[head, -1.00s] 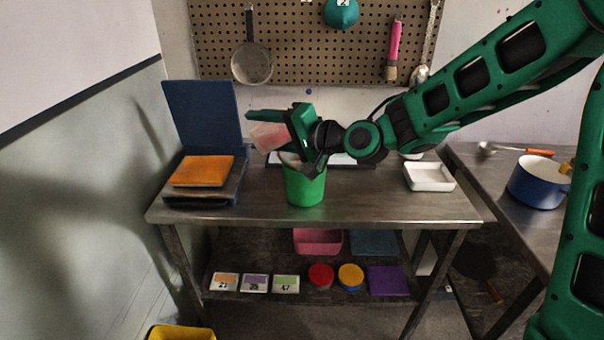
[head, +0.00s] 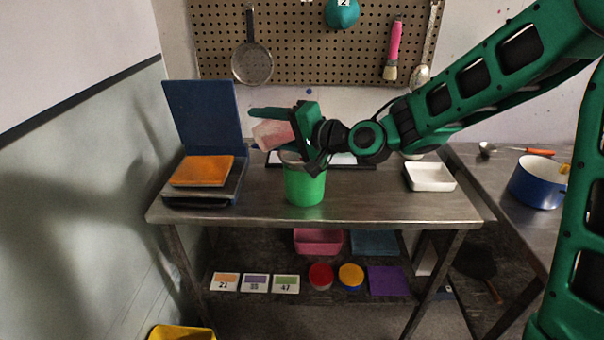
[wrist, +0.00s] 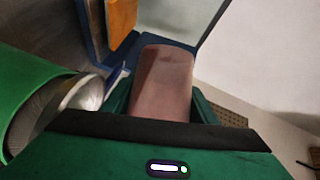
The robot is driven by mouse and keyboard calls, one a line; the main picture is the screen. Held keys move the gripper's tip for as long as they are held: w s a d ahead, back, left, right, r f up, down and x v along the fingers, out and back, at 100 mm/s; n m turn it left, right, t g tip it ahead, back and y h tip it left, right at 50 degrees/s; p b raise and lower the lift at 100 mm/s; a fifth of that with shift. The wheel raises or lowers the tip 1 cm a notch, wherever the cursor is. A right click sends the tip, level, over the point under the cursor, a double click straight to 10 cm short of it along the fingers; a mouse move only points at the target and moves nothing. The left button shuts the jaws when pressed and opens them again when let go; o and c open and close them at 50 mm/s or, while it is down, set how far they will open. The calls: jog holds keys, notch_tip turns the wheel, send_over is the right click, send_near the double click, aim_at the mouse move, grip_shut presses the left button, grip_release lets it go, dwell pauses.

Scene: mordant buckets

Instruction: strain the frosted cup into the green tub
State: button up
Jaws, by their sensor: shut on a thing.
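My gripper (head: 268,124) is shut on the frosted cup (head: 272,135), a translucent pinkish cup held tilted on its side. In the wrist view the cup (wrist: 163,85) is between the fingers. The green tub (head: 305,188) stands upright on the metal table, below and beside my gripper; its wall also shows in the wrist view (wrist: 22,85). A metal strainer (wrist: 88,95) sits at the tub's mouth in the wrist view; in the head view my gripper mostly hides it. I cannot tell whether liquid is flowing.
A blue hinged case with an orange block (head: 203,170) stands left on the table (head: 400,212). A white tray (head: 429,177) is at the right. A blue pot (head: 536,184) stands on the side counter. A pan (head: 252,63) hangs on the pegboard. The table front is clear.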

jog(key=shift+w+d+r+m+y, duration=0.2)
jog(key=shift+w+d+m+y, duration=0.1)
jog(key=shift+d+m, duration=0.15)
dwell(1.0)
jog(key=shift+r+m, duration=0.3)
jog(key=shift+m, duration=0.25)
dwell(0.9)
jog(key=n, duration=0.1)
jog(key=f+n+h, duration=0.1)
jog(key=a+f+n, duration=0.1)
jog(key=shift+s+f+n+h, duration=0.1)
jog(key=shift+s+n+h, duration=0.2)
jog(key=shift+s+n, duration=0.1)
